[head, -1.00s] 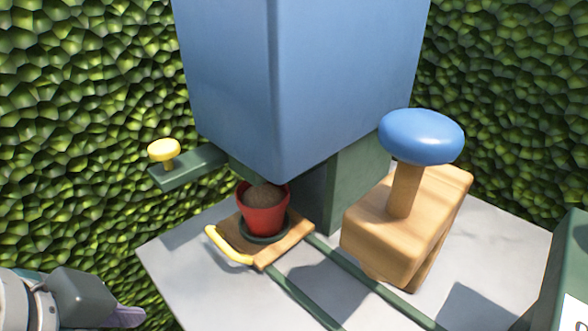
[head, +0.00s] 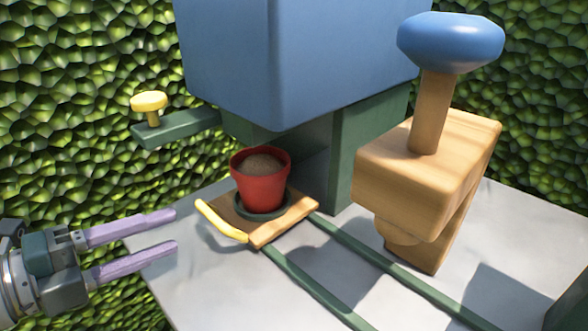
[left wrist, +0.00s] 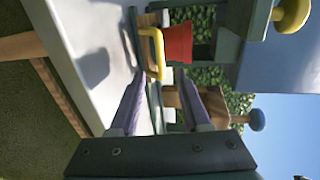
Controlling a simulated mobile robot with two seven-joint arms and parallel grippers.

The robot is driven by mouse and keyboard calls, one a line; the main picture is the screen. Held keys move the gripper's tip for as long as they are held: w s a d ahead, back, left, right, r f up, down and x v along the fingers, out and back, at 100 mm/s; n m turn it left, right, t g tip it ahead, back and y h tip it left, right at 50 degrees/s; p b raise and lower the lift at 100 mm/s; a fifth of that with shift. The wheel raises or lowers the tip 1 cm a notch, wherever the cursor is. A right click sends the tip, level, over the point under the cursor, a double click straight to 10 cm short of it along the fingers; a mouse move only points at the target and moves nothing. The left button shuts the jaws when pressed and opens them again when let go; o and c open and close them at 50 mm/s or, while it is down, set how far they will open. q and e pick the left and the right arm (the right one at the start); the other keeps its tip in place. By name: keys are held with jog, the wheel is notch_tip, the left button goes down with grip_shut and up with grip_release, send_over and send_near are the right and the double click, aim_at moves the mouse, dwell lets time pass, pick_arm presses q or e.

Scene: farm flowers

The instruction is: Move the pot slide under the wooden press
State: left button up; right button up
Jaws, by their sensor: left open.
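The pot slide (head: 283,229) is a small wooden board with a yellow handle (head: 221,221) on its near left edge. It sits on green rails (head: 312,286) below the blue box. A red pot (head: 262,186) filled with soil stands upright on it in a dark saucer. The wooden press (head: 428,172), with a blue knob (head: 450,42), stands farther right along the rails. My left gripper (head: 176,231) is open and empty, left of the handle and apart from it. The left wrist view shows the yellow handle (left wrist: 153,52) and red pot (left wrist: 178,43) beyond the fingers. My right gripper is not in view.
A large blue box (head: 290,60) on a green stand hangs over the back of the table. A green arm with a yellow knob (head: 149,101) sticks out at left. The grey table top (head: 205,285) is clear in front. Green hedge surrounds it.

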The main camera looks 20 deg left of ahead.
aim_at(208, 218)
pick_arm(q)
jog(key=b+x, duration=0.1)
jog(key=x, duration=0.7)
jog(key=shift+w+d, duration=0.1)
grip_shut()
dwell(1.2)
